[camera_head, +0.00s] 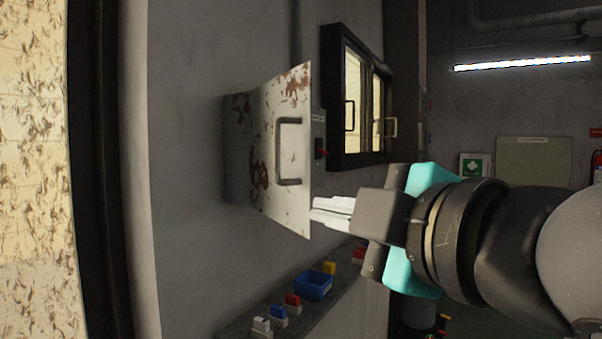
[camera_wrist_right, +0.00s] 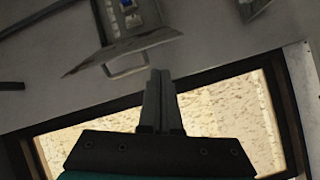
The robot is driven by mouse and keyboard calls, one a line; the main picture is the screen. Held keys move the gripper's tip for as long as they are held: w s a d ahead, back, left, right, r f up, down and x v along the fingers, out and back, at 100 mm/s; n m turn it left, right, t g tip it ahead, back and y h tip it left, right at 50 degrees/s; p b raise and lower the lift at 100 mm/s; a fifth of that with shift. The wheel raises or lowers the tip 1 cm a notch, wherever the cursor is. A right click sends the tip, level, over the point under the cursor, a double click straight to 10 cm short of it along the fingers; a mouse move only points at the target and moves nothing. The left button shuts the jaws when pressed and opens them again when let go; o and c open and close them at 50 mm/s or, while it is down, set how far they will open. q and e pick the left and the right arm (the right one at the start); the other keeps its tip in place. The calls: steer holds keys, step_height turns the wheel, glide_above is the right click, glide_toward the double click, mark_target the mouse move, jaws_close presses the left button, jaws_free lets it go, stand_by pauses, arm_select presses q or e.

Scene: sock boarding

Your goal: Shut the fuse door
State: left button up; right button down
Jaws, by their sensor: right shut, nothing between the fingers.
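The fuse door (camera_head: 268,150) is a pale, rust-patched metal panel with a grey bar handle (camera_head: 290,152), standing open from the grey fuse box (camera_head: 236,125) on the wall. In the right wrist view, the door (camera_wrist_right: 112,50) shows nearly edge-on, with part of the box's inside (camera_wrist_right: 128,14) visible beyond it. My right gripper (camera_head: 316,210) is shut and empty, its fingertips beside the door's lower right edge; I cannot tell whether they touch it. The shut fingers also show in the right wrist view (camera_wrist_right: 160,76). My left gripper is out of view.
A shelf (camera_head: 240,326) below the box holds a blue bin (camera_head: 313,285) and several small coloured blocks. A red switch (camera_head: 321,153) shows right of the door.

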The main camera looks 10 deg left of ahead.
mark_target(277, 152)
steer(key=s+a+r+n+y, duration=0.1)
steer(key=s+r+n, duration=0.3)
steer(key=s+r, duration=0.15)
steer(key=shift+n, duration=0.3)
steer(key=w+a+p, duration=0.1)
steer(key=w+p, duration=0.1)
steer(key=w, duration=0.1)
steer(key=w+a+p, duration=0.2)
steer(key=w+p, duration=0.1)
steer(key=w, duration=0.1)
steer(key=w+a+p, duration=0.1)
steer(key=w+p, duration=0.2)
steer(key=shift+w+a+r, duration=0.1)
steer(key=shift+w+a, duration=0.1)
steer(key=shift+a, duration=0.1)
steer(key=shift+w+d+y, duration=0.3)
steer(key=shift+d, duration=0.2)
stand_by(0.4)
